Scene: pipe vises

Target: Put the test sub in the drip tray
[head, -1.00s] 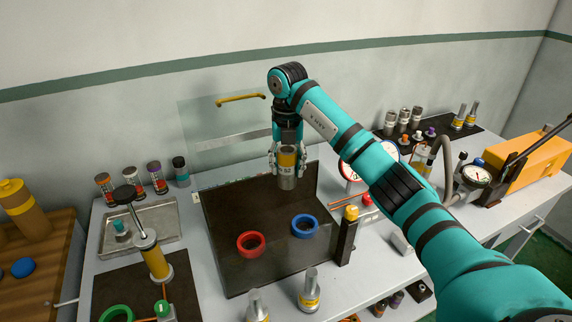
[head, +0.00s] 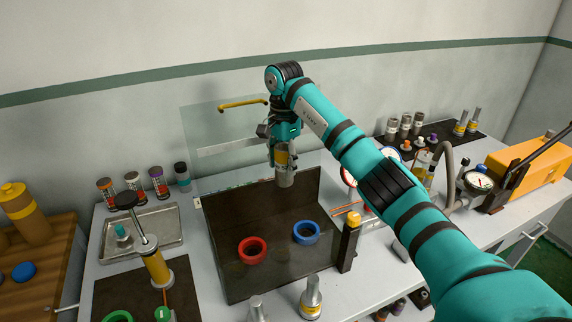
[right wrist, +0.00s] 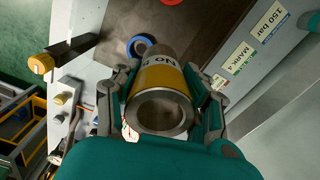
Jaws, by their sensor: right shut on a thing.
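The test sub is a metal cylinder with a yellow band (head: 284,178), held roughly upright above the back of the dark mat. The drip tray (head: 168,226) is a shallow grey metal tray on the bench at the left, well left of the sub. A small teal-topped item (head: 122,236) and part of a pump-like tool are at it. My left gripper is not in view.
A clear panel (head: 225,140) stands behind the dark mat (head: 275,270). Red (head: 252,250) and blue (head: 306,232) rings lie on the mat. A yellow-capped post (head: 350,240) is at its right. Several small bottles line the bench behind the tray.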

